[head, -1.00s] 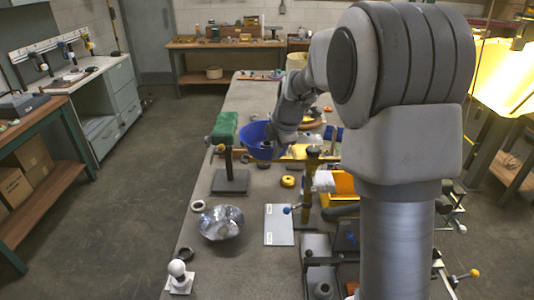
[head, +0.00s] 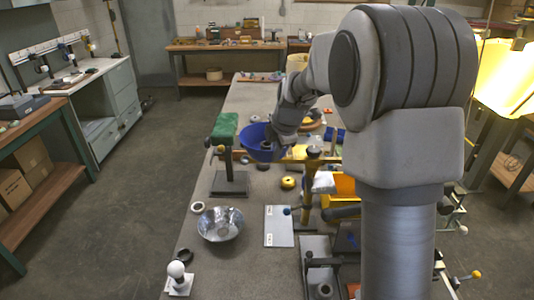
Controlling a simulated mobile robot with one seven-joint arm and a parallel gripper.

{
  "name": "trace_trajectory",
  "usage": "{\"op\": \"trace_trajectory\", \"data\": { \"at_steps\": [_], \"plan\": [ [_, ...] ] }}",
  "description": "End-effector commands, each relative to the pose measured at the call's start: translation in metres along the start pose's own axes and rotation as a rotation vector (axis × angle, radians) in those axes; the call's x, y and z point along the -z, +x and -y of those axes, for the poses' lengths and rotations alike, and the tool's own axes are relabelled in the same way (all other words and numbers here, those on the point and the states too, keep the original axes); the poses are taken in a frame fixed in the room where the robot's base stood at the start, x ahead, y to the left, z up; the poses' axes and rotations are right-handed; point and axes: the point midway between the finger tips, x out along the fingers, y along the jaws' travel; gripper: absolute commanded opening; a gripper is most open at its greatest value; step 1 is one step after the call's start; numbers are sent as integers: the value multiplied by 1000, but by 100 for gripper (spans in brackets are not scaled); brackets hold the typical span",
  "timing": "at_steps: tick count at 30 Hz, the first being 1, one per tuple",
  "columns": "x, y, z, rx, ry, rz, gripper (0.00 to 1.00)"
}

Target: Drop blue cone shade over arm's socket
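The blue cone shade (head: 252,138) is tilted, with its wide opening partly showing, above the long bench and just right of the green-topped stand. My gripper (head: 268,148) is at the shade's right side and appears shut on it; the fingers are small and partly hidden against the shade. A yellow post (head: 311,170) stands right of the shade, with a horizontal bar (head: 292,159) running toward it. I cannot tell for sure which part is the arm's socket.
The green-topped stand (head: 225,126) has a dark base (head: 229,186) close left of the shade. A silver bowl-shaped shade (head: 220,225), a white bulb (head: 176,269) on a base and a pale plate (head: 279,226) lie nearer. A yellow bin (head: 342,184) is right. Bare benchtop shows at front centre.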

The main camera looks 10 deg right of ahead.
Motion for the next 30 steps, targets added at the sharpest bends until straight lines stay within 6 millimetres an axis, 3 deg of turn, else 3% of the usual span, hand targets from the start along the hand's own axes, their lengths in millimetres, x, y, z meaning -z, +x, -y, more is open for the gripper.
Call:
{"op": "trace_trajectory", "data": {
  "at_steps": [27,30],
  "plan": [
    [0,3,1,-2,0,1,0],
    [0,3,1,-2,0,1,16]
  ]
}}
